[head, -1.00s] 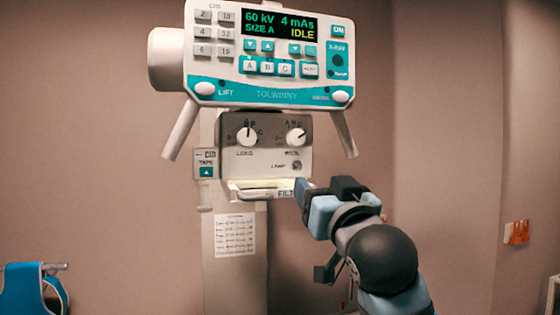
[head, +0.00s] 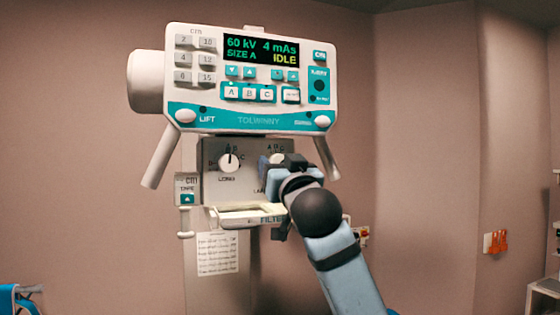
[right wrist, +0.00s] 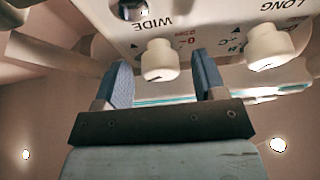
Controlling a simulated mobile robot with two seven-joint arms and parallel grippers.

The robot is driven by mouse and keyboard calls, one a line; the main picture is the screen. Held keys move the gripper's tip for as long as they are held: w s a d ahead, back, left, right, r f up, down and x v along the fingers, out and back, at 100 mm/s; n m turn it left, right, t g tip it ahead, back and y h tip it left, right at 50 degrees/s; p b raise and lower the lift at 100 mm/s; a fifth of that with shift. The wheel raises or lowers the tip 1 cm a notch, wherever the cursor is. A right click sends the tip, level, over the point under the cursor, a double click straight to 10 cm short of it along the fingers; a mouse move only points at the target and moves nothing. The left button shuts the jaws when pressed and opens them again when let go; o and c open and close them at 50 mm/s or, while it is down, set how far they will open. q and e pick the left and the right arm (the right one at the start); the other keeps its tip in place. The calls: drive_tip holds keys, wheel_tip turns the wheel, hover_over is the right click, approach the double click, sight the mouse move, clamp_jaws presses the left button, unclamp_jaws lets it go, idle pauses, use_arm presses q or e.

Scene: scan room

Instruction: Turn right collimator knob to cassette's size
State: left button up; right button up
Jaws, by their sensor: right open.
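The collimator panel (head: 211,189) hangs below the console. Its left knob (head: 229,162), labelled LONG, is white, its pointer about straight up. The right knob (head: 276,158) is partly hidden by my right gripper (head: 268,169). In the right wrist view, upside down, the right knob (right wrist: 158,61) lies between the two blue fingers of the open right gripper (right wrist: 163,80), with gaps on both sides. The LONG knob (right wrist: 270,45) is beside it. The right knob's setting cannot be read. The console display (head: 260,50) reads SIZE A and IDLE. No cassette or left gripper is in view.
The console (head: 245,121) overhangs the panel, with a handle (head: 158,158) slanting down at its left and another at its right. A filter tray (head: 235,217) juts out below the knobs. Orange items (head: 495,242) hang on the right wall.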

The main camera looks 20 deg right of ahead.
drive_tip(key=shift+w+r, duration=0.1)
drive_tip(key=shift+w, duration=0.25)
drive_tip(key=c, duration=0.9)
drive_tip(key=shift+n, duration=0.3)
